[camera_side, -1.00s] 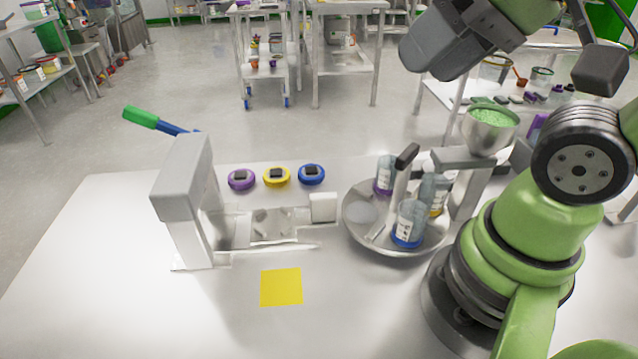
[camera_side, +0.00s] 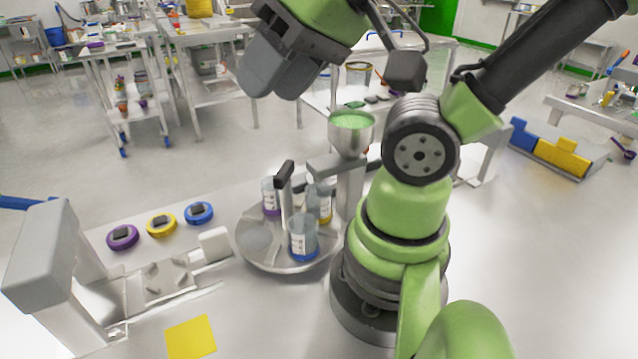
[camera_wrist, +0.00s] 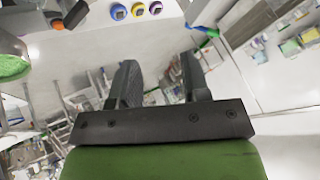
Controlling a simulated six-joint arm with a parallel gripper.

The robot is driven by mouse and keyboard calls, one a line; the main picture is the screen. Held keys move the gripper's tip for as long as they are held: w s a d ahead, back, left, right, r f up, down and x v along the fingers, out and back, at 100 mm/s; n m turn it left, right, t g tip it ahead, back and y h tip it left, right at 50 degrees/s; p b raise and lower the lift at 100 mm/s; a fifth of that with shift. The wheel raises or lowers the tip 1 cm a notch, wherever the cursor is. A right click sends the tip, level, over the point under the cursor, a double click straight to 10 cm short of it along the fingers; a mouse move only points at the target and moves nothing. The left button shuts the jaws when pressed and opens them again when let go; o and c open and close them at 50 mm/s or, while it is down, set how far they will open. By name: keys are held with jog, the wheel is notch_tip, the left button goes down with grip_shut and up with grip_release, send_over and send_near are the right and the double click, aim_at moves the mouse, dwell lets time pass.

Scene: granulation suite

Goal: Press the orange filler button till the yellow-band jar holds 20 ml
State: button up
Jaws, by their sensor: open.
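The yellow-band jar (camera_side: 325,214) stands on the round steel turntable (camera_side: 258,262), below the filler's hopper (camera_side: 351,140) of green granules. It is partly hidden, and I cannot read its level. A blue-band jar (camera_side: 303,243) stands in front and a purple-band jar (camera_side: 269,194) behind to the left.
A dark-topped lever (camera_side: 285,177) rises from the turntable. Purple (camera_side: 122,237), yellow (camera_side: 161,225) and blue (camera_side: 199,213) round pieces lie left of it, behind a grey press (camera_side: 45,258). A yellow square (camera_side: 190,338) lies on the front table. Shelves and carts stand behind.

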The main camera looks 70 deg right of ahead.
grip_shut()
dwell(1.9)
